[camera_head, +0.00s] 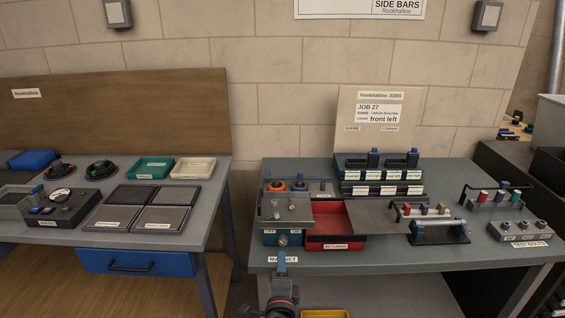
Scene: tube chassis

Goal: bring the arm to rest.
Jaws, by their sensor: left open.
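My left gripper (281,264) is at the bottom centre, in front of the right table's front edge. It is seen from behind and looks small; the jaws are open, with nothing visible between them. It partly covers the label on the table's edge. Just beyond it stands a box with a switch panel (270,239) and a round knob; I cannot tell whether the gripper touches it. My right gripper is not in view.
A red bin (336,243) stands right of the switch box. A job card (377,118) stands at the back. The left table (220,184) holds trays; a gap separates the tables.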

